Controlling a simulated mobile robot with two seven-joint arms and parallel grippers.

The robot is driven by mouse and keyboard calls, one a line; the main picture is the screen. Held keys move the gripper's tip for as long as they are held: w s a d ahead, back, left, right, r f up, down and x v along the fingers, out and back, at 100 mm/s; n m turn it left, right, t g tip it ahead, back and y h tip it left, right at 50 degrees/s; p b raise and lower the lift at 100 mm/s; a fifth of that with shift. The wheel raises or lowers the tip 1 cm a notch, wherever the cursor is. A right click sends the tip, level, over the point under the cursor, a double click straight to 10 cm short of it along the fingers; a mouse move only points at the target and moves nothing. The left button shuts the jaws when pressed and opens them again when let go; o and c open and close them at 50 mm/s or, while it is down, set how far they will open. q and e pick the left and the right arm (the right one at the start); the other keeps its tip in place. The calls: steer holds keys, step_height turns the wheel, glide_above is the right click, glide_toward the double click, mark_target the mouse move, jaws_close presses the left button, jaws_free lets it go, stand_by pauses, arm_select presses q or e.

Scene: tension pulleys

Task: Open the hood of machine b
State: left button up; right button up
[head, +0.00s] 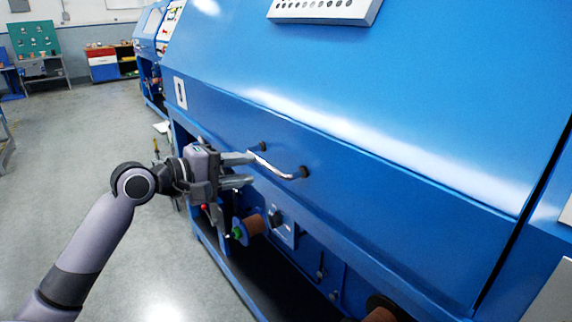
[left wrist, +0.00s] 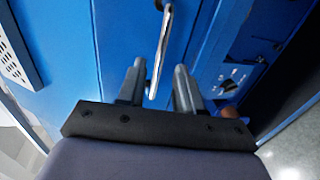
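The large blue hood (head: 330,95) of the nearest machine fills much of the head view and looks closed. A metal bar handle (head: 275,164) with black end mounts sits on its lower front; it also shows in the left wrist view (left wrist: 163,40). My left gripper (head: 250,169) is open at the handle's left end, one finger above the other. In the left wrist view, the handle's near end lies between the two fingers, with space on both sides. Contact cannot be told. A small plate (head: 180,93) is on the machine; its letter is hard to read. My right gripper is out of view.
Below the hood is an open bay with a copper-coloured spool (head: 252,225) and a dark knob (head: 275,217). Another blue machine (head: 150,45) stands behind. A green pegboard (head: 33,38) and a drawer cabinet (head: 103,64) are far back.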

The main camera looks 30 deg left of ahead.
mark_target(266, 167)
arm_select(q)
steer(key=shift+x, duration=3.35)
jaws_close()
